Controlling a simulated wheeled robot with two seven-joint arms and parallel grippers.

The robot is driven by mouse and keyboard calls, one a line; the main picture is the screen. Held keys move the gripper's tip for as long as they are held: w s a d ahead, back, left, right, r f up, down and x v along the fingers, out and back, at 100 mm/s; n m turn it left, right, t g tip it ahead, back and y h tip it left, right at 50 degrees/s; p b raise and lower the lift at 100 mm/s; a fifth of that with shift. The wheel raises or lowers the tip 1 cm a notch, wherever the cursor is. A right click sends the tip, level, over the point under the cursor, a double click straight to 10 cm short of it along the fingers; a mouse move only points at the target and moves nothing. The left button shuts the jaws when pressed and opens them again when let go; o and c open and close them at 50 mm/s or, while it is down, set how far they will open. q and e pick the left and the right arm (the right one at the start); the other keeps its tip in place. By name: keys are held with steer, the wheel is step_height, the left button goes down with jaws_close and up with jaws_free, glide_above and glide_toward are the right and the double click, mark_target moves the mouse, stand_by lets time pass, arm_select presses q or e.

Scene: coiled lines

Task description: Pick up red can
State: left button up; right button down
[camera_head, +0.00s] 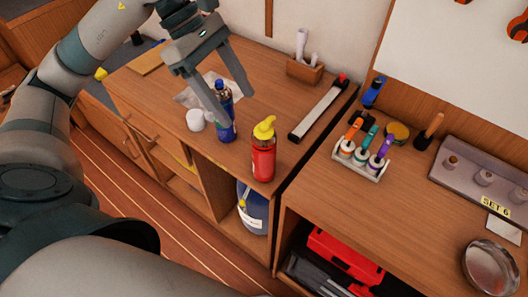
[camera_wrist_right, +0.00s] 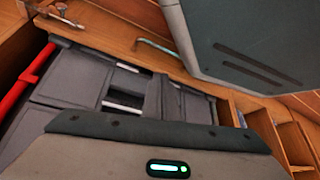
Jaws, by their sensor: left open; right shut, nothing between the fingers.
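The red can (camera_head: 263,160), with a yellow nozzle cap, stands upright near the front right corner of the wooden cabinet top. My left gripper (camera_head: 237,108) is open above the cabinet, up and left of the can. Its fingers point down near a blue bottle (camera_head: 227,130), which one finger partly covers. Nothing shows held in it, and it is apart from the red can. My right gripper (camera_wrist_right: 165,98) appears in the right wrist view, shut and empty, low among dark grey surfaces. The red can is not seen in that view.
A white lid-like piece (camera_head: 196,120) lies left of the bottle. A long black-and-white tool (camera_head: 318,108) lies behind the can. A small rack of coloured tubes (camera_head: 360,160) stands on the right cabinet. A red toolbox (camera_head: 343,255) sits on the lower shelf.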

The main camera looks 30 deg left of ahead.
mark_target(264, 147)
arm_select(q)
steer(key=p+x, duration=0.2)
steer(key=x, duration=0.6)
arm_select(e)
steer(key=s+d+f+g, duration=0.2)
steer(key=s+d, duration=0.1)
steer(key=s, duration=0.4)
steer(key=shift+s+h, duration=0.35)
steer(key=shift+h, duration=0.05)
arm_select(q)
steer(key=shift+d+f, duration=0.2)
arm_select(e)
steer(key=shift+d+r, duration=0.1)
arm_select(q)
steer(key=shift+s+d+f, duration=0.1)
steer(key=shift+f, duration=0.05)
steer(key=p+x, duration=0.2)
steer(key=x, duration=0.2)
steer(key=shift+s+d+p, duration=0.1)
steer(key=shift+d+p, duration=0.05)
steer(key=shift+p, duration=0.15)
steer(key=shift+d+f, duration=0.15)
steer(key=shift+f, duration=0.05)
arm_select(e)
steer(key=s+d+g, duration=0.2)
steer(key=s+d, duration=0.1)
steer(key=s, duration=0.6)
steer(key=shift+s+d+g+h, duration=0.2)
steer(key=shift+d+g+h, duration=0.2)
steer(key=shift+f, duration=0.2)
